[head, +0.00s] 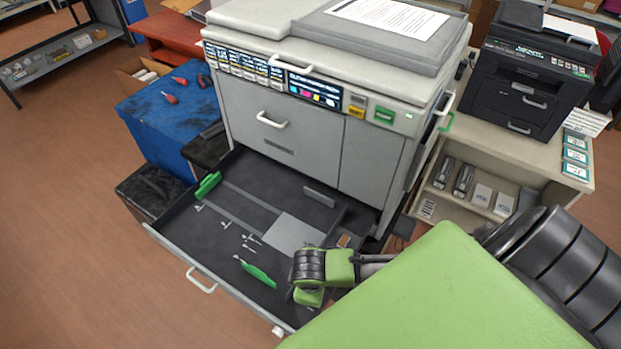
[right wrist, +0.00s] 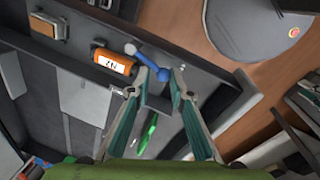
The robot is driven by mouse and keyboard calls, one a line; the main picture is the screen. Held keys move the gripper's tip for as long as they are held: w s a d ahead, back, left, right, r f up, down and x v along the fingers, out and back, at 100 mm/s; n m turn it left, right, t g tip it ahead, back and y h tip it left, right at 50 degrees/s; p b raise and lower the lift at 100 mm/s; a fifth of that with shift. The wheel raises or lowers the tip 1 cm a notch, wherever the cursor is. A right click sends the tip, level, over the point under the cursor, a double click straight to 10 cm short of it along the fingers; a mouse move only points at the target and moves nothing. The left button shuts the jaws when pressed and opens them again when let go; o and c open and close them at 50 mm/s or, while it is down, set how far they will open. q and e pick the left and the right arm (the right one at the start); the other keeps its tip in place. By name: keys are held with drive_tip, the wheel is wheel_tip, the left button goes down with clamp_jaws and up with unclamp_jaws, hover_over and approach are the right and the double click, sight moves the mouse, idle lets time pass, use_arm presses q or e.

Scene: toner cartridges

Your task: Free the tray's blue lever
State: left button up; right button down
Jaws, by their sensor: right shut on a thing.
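A blue lever (right wrist: 146,55) shows in the right wrist view, above the drawer-like tray (head: 270,205). Its rounded lower end lies between the fingertips of my right gripper (right wrist: 162,77), which is shut on it. Beside it, to the left, is an orange cylinder (right wrist: 114,62) with a white label. In the head view my right arm reaches over the right front corner of the pulled-out tray; the lever and the fingertips are hidden there. My left gripper is not in view.
A green-handled tool (head: 258,272), small metal pieces and a green part (head: 208,185) are in the tray. The big printer (head: 285,140) rises behind it. A blue box (head: 170,115) stands left; a shelf (head: 510,155) stands right. The floor in front is clear.

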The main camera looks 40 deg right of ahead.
drive_tip(key=shift+s+d+f+n, duration=0.15)
drive_tip(key=shift+s+d+n, duration=0.2)
drive_tip(key=shift+s+n, duration=0.15)
drive_tip(key=c, duration=1.8)
unclamp_jaws()
drive_tip(key=shift+s, duration=0.1)
drive_tip(key=shift+o, duration=0.2)
drive_tip(key=shift+a, duration=0.1)
